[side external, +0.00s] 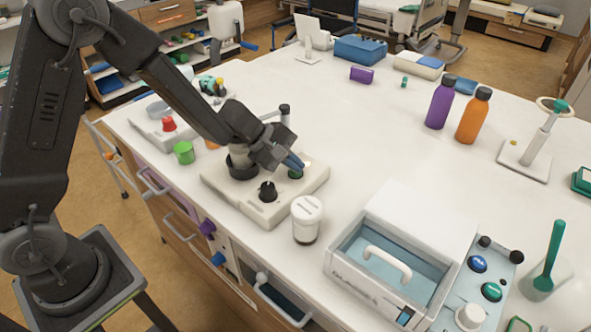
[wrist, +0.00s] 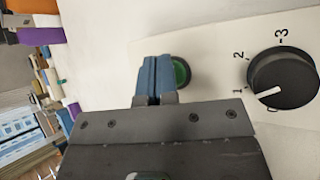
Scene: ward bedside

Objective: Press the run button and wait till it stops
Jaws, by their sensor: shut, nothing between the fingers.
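A cream-coloured device (side external: 232,197) stands near the table's left front edge. Its green button (side external: 296,173) is partly hidden by my fingertips; it also shows in the wrist view (wrist: 182,72), just right of the fingers. A black dial (side external: 268,191) sits beside it, marked with numbers in the wrist view (wrist: 284,78); its white pointer lies near 1 and 0. My gripper (side external: 295,161) is shut and empty, its blue fingertips (wrist: 153,75) pointing down at the button's edge. I cannot tell whether they touch it or whether the button is pressed.
A white lidded jar (side external: 307,218) stands right of the device, and a large white-and-blue bath unit (side external: 424,232) beyond it. A red-knobbed unit (side external: 153,128) and a green cup (side external: 184,152) are to the left. Purple (side external: 440,102) and orange (side external: 474,116) bottles stand behind. The table's middle is clear.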

